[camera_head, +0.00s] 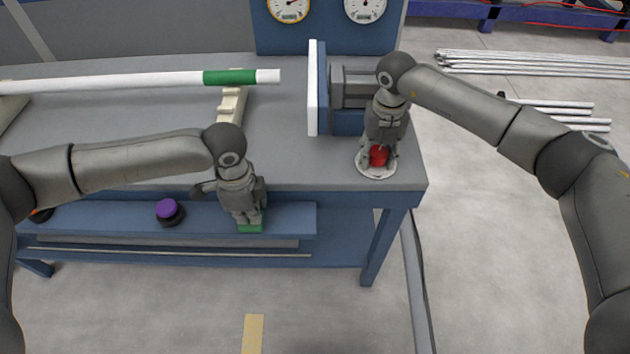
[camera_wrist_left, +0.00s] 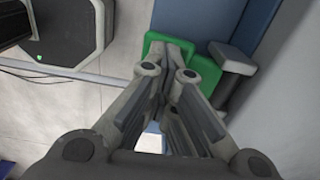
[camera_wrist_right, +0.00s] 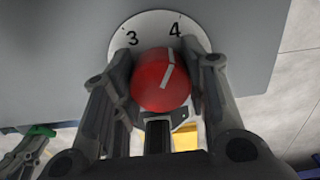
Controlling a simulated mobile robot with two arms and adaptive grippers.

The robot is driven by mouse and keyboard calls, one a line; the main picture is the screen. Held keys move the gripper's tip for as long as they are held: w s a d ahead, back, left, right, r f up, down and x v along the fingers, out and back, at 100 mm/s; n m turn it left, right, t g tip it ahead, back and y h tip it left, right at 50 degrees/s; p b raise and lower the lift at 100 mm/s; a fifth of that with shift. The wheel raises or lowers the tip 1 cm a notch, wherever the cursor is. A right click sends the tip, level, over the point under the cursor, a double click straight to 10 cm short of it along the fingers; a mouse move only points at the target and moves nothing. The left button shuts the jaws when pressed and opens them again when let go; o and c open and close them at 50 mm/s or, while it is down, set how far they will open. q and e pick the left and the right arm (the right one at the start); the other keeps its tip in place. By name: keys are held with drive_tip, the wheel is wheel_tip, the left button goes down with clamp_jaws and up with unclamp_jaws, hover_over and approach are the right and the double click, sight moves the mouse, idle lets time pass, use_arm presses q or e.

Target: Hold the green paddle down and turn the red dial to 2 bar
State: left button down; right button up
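The green paddle (camera_head: 250,228) sits on the blue front shelf, under the tips of my left gripper (camera_head: 248,220). In the left wrist view my left gripper (camera_wrist_left: 172,50) has its fingers together, with its tips against the green paddle (camera_wrist_left: 203,72). The red dial (camera_head: 379,156) is on a white numbered plate at the bench's right front corner. My right gripper (camera_head: 379,162) points down with a finger on each side of the dial. In the right wrist view the white line on the red dial (camera_wrist_right: 160,85) points close to the 4. The 2 is hidden.
A purple-topped knob (camera_head: 168,210) stands on the shelf left of the paddle. A white pipe with a green band (camera_head: 230,77) lies on supports. Two gauges (camera_head: 290,8) (camera_head: 365,8) are on the back panel. A white plate fixture (camera_head: 313,90) stands behind the dial.

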use_arm(q)
drive_tip(key=shift+s+f, duration=0.15)
drive_tip(key=shift+f, duration=0.05)
use_arm(e)
drive_tip(key=shift+c, duration=1.3)
drive_tip(key=shift+n, duration=0.3)
drive_tip(key=n, duration=0.3)
drive_tip(key=n, duration=0.3)
